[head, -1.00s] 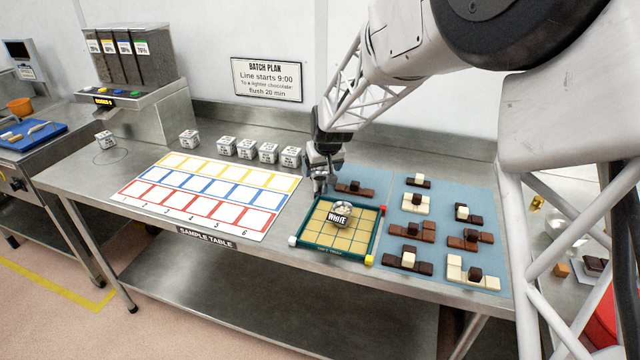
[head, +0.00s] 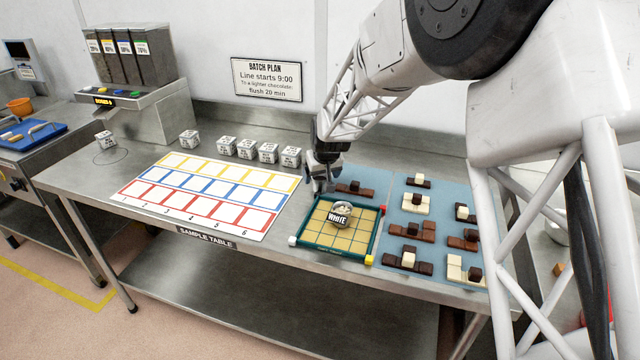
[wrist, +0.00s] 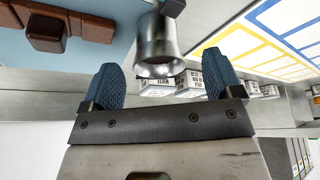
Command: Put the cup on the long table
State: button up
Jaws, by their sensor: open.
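A bare metal cup (wrist: 158,42) shows in the wrist view, beyond my fingertips and in the gap between them. Its rim is the end nearer my gripper. In the head view I cannot make this cup out; my gripper (head: 321,182) stands low over the table behind the green tray and may hide it. My gripper (wrist: 164,85) is open, its two blue pads wide apart, with nothing touching them. The long table (head: 270,258) is a steel bench labelled "SAMPLE TABLE".
A vessel labelled "WHITE" (head: 340,215) stands on the green-rimmed tray (head: 333,255). To the right, a blue mat (head: 394,206) bears several chocolate pieces. To the left lies a sheet of coloured squares (head: 207,194), with several labelled cubes (head: 267,151) behind it.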

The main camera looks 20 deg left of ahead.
aim_at(320, 179)
jog(key=shift+x, duration=1.7)
jog(key=shift+w, duration=0.15)
jog(key=shift+c, duration=0.3)
jog(key=c, duration=1)
jog(key=shift+r, duration=0.15)
jog(key=shift+r, duration=4.9)
